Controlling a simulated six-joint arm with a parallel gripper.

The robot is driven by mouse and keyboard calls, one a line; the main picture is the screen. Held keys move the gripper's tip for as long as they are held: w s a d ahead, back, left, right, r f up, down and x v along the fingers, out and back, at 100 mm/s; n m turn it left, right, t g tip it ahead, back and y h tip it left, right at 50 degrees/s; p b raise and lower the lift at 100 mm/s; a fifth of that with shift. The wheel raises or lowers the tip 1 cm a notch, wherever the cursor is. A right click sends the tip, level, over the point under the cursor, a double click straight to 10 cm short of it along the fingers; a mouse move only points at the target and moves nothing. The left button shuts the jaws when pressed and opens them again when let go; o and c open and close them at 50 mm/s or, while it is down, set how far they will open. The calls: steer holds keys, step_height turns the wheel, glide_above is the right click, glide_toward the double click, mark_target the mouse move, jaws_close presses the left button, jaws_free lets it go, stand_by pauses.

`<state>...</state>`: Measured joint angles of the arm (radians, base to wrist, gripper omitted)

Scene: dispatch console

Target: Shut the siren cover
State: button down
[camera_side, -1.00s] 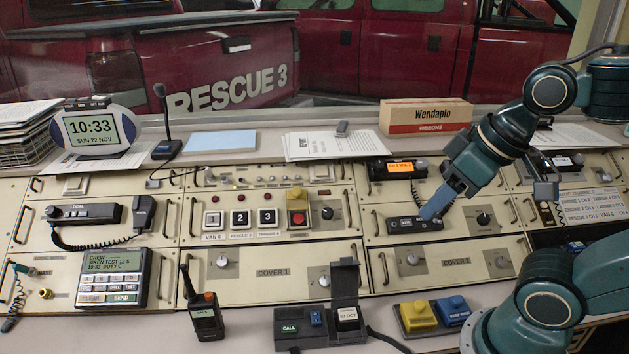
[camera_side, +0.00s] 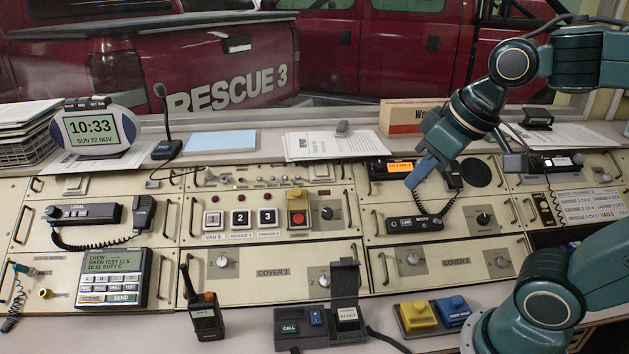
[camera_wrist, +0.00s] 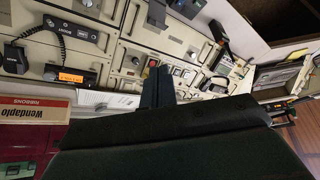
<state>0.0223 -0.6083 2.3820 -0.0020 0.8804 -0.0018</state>
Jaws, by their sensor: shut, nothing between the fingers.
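A red push button (camera_side: 298,219) sits on a yellow base in the console's middle, with a yellow cover (camera_side: 296,194) raised behind it. On the front desk box (camera_side: 290,322), a dark lid (camera_side: 345,277) stands upright behind a white key (camera_side: 347,315). I cannot read which one is marked siren. My gripper (camera_side: 412,184) is shut and empty. It hangs above the black radio (camera_side: 413,224), right of the yellow cover and apart from it. In the wrist view my gripper's fingers (camera_wrist: 157,75) point up the picture towards the console.
A handset (camera_side: 452,178) with a coiled cord is beside my gripper. A ribbon box (camera_side: 410,118) stands behind it. A handheld radio (camera_side: 203,315) and yellow (camera_side: 418,316) and blue (camera_side: 453,311) switch boxes stand along the front. A desk microphone (camera_side: 163,110) stands at the back left.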

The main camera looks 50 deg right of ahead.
steer(key=w+d+r+m, duration=0.1)
steer(key=w+d, duration=0.1)
steer(key=w, duration=0.8)
steer(key=w+d+r, duration=0.1)
steer(key=w+d, duration=0.1)
steer(key=w, duration=0.7)
steer(key=w+d+f, duration=0.3)
steer(key=w+f, duration=0.1)
steer(key=w, duration=0.4)
steer(key=w+d+f, duration=0.3)
steer(key=w+f, duration=0.1)
steer(key=w, duration=0.3)
steer(key=shift+w+d+m+h, duration=0.2)
steer(key=shift+w+m+h, duration=0.1)
steer(key=shift+w+h, duration=0.1)
steer(key=shift+f, duration=0.2)
